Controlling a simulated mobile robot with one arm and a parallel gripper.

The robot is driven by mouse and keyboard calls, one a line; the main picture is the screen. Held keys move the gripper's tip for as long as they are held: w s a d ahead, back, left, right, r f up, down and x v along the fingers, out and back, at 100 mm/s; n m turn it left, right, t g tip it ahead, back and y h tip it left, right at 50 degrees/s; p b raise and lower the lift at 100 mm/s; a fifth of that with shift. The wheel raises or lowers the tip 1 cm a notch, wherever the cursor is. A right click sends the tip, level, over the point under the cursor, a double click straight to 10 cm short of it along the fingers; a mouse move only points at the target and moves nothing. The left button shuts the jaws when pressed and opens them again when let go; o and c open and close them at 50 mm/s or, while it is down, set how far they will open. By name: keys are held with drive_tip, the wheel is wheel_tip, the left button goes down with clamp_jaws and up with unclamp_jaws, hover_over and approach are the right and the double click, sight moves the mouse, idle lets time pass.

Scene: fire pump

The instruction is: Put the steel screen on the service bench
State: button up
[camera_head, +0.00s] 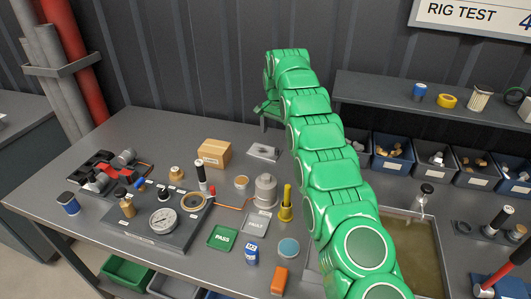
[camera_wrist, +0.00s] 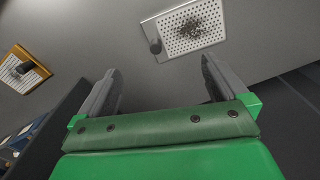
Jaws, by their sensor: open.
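The steel screen (camera_wrist: 168,43) is a pale perforated plate with a grey knob and a dark patch of dirt on its mesh. It lies flat on the grey metal bench top (camera_wrist: 130,30), beyond my fingertips in the wrist view. In the head view it seems to be the small plate with a knob (camera_head: 263,152), left of my arm. In the head view, my arm largely hides the gripper. No label shows which surface is the service bench.
A brass-framed screen (camera_wrist: 37,75) with a knob lies left in the wrist view. A cardboard box (camera_head: 214,153), a grey cylinder (camera_head: 265,190) and a gauge panel (camera_head: 150,232) stand on the bench. Blue bins (camera_head: 390,160) line the back right, beneath a shelf (camera_head: 430,102).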

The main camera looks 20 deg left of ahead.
sight(270, 152)
drive_tip(key=shift+a+f+m, duration=0.4)
drive_tip(key=shift+f+m, duration=1)
drive_tip(key=shift+m, duration=1.25)
drive_tip(key=shift+a+f+m, duration=0.35)
drive_tip(key=shift+f+m, duration=1.1)
drive_tip(key=shift+m, duration=1.15)
drive_tip(key=shift+a+f+m, duration=0.4)
drive_tip(key=shift+f+m, duration=1)
drive_tip(key=shift+m, duration=1.25)
drive_tip(key=c, duration=1.1)
drive_tip(key=shift+r, duration=0.1)
